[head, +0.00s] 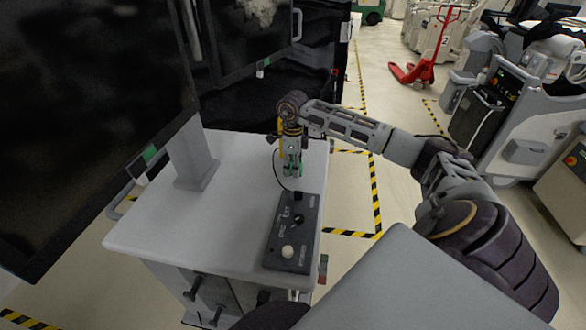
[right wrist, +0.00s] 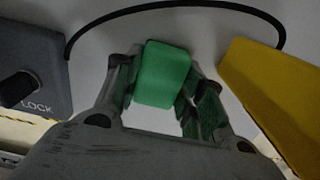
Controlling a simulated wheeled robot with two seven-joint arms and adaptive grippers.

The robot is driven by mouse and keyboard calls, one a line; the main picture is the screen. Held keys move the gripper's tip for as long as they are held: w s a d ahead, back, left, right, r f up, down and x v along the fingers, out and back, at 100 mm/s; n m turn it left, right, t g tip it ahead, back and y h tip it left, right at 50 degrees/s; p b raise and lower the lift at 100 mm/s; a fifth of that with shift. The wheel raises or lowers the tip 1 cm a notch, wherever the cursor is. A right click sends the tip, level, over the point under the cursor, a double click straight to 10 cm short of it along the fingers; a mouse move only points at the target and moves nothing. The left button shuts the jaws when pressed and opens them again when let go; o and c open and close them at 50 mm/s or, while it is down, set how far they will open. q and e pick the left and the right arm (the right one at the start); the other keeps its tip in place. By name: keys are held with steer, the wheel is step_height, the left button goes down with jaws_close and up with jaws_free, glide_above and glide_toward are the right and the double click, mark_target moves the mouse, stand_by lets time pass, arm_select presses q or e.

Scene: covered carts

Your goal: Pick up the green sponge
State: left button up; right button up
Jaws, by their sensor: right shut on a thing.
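The green sponge (right wrist: 163,75) is a small green block between the two fingers of my right gripper in the right wrist view. My right gripper (head: 291,170) points down over the white cart top (head: 240,220) in the head view and is shut on the sponge. Some green shows at its fingertips there, but the sponge is mostly hidden. I cannot tell whether the sponge touches the cart top. My left gripper is not in view.
A dark control box (head: 293,232) with knobs and a cable lies on the cart in front of my right gripper. A yellow object (right wrist: 272,92) is close beside the gripper. A large dark monitor (head: 90,110) stands at left. The cart's left front top is clear.

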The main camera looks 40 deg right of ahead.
steer(key=shift+r, duration=0.1)
steer(key=shift+r+b, duration=0.4)
steer(key=shift+r, duration=4.5)
steer(key=shift+o, duration=0.6)
steer(key=shift+c, duration=1.2)
